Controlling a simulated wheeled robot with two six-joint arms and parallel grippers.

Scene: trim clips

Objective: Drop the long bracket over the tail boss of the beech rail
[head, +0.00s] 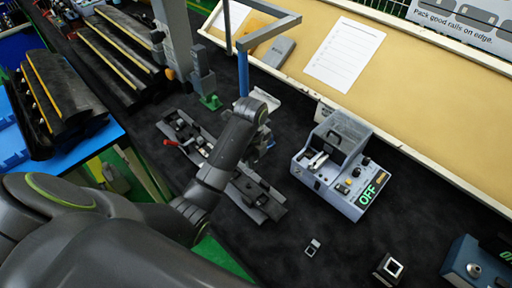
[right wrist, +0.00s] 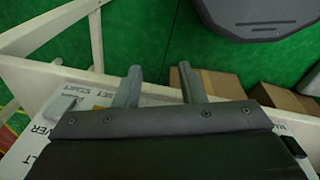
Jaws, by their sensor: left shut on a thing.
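My left arm reaches in from the lower left, and my left gripper (head: 266,146) points down over the right part of a dark fixture (head: 270,208) on the black mat. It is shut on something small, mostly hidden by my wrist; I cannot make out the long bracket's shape. The fixture runs diagonally, with dark clamps and a red lever (head: 170,142) at its left end. My arm covers its middle. I cannot clearly pick out the beech rail or its tail boss. In the right wrist view my right gripper (right wrist: 156,75) has its fingers apart, with nothing between them.
A grey machine (head: 342,165) with a green OFF display stands right of my left gripper. Small blocks lie in front, one here (head: 312,247) and one here (head: 388,268). A blue-grey device (head: 478,265) is at lower right. Dark racks (head: 60,95) stand at left.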

